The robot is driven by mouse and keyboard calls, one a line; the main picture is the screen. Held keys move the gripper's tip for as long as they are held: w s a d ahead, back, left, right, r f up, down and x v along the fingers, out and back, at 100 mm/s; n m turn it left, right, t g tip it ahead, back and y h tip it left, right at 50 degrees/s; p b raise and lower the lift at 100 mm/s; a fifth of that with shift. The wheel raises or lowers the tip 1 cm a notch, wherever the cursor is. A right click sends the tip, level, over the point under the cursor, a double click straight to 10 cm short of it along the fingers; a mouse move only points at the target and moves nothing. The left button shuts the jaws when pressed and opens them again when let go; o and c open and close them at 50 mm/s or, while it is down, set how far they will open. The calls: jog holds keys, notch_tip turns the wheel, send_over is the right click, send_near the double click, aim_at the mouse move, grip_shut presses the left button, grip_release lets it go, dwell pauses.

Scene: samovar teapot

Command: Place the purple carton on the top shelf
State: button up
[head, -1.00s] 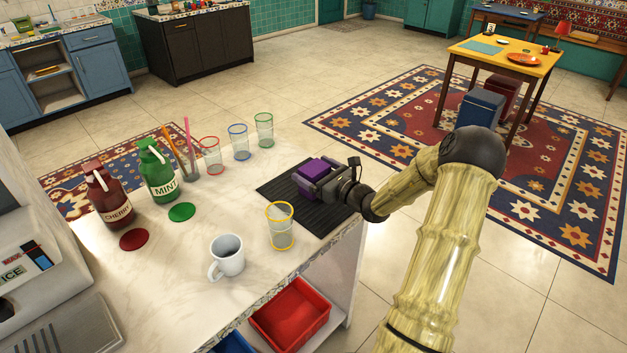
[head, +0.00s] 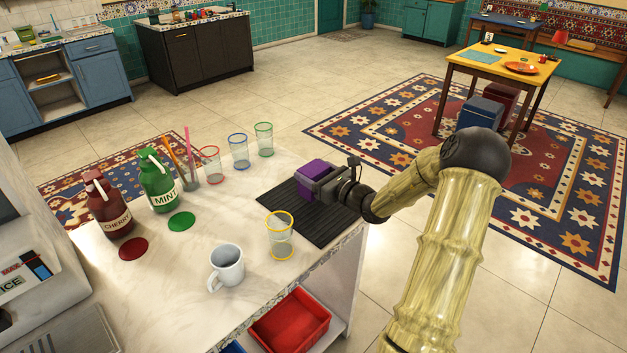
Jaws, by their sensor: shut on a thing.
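The purple carton (head: 313,172) is a small box over the dark ribbed mat (head: 335,228) on the marble counter. My gripper (head: 318,178) is shut on it, reaching in from the right. I cannot tell whether the carton touches the mat or hangs just above it. Part of the carton is hidden by the gripper's fingers. A blue cabinet with open shelves (head: 52,97) stands at the far left; I cannot tell whether its upper shelf is the top shelf named in the task.
On the counter stand a yellow-rimmed glass (head: 281,248), a white mug (head: 227,268), several other glasses, a green mint bottle (head: 160,185) and a red cherry bottle (head: 108,208). A red bin (head: 290,322) sits under the counter. Open tiled floor lies beyond.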

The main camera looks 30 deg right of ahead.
notch_tip(320, 180, up, 7)
jog(key=shift+r, duration=0.1)
dwell(0.7)
